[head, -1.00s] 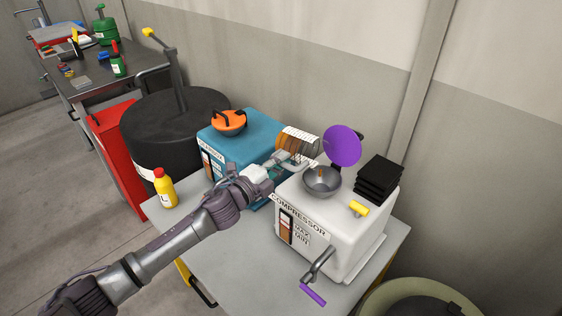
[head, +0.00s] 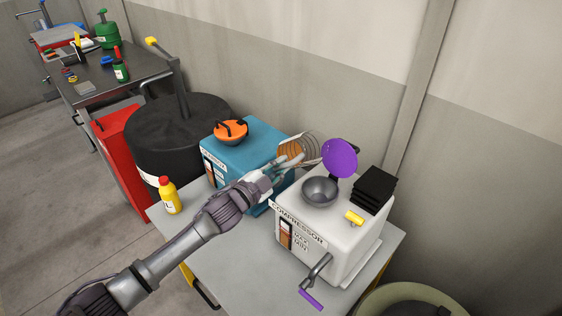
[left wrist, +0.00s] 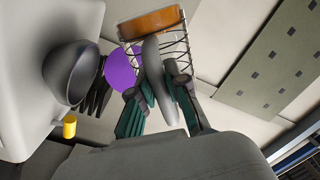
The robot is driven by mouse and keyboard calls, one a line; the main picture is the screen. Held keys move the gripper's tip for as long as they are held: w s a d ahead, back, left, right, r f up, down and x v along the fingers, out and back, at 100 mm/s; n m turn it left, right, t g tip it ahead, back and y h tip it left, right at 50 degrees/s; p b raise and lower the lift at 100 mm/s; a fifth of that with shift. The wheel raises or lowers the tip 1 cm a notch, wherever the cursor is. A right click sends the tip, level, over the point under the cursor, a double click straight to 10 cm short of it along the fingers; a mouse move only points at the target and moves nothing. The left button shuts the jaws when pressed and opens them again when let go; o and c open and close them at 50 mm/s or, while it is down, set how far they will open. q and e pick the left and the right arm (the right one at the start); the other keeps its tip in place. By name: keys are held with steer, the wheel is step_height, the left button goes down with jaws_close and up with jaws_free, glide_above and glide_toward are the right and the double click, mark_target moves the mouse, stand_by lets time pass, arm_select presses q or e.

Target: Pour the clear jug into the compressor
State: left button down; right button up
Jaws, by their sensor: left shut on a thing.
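The compressor (head: 345,225) is a white box with a printed label on its front. A grey bowl-shaped filler (head: 320,192) sits on top, its purple lid (head: 340,157) raised. The filler also shows in the left wrist view (left wrist: 72,72). My left gripper (head: 271,176) is just left of the filler, with the clear jug (head: 297,150) beyond it. In the left wrist view, the fingers (left wrist: 155,100) are shut around the grey handle of the jug, which holds amber liquid (left wrist: 150,22). The jug is beside the filler, apart from it; its exact tilt is hard to tell.
A teal machine (head: 240,153) with an orange lid (head: 231,132) stands left of the compressor. A yellow bottle (head: 170,196) is at the table's left edge. Black slabs (head: 374,190) and a yellow knob (head: 354,218) are on the compressor. A purple-handled crank (head: 311,298) sticks out in front.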

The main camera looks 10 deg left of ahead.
arm_select(q)
step_height(320, 180, up, 4)
steer(key=n+p, duration=0.1)
steer(key=n, duration=0.1)
steer(key=n+p, duration=0.4)
steer(key=shift+f, duration=0.25)
steer(key=shift+r+n+p, duration=0.25)
steer(key=shift+n+p, duration=0.25)
steer(key=shift+n, duration=1.3)
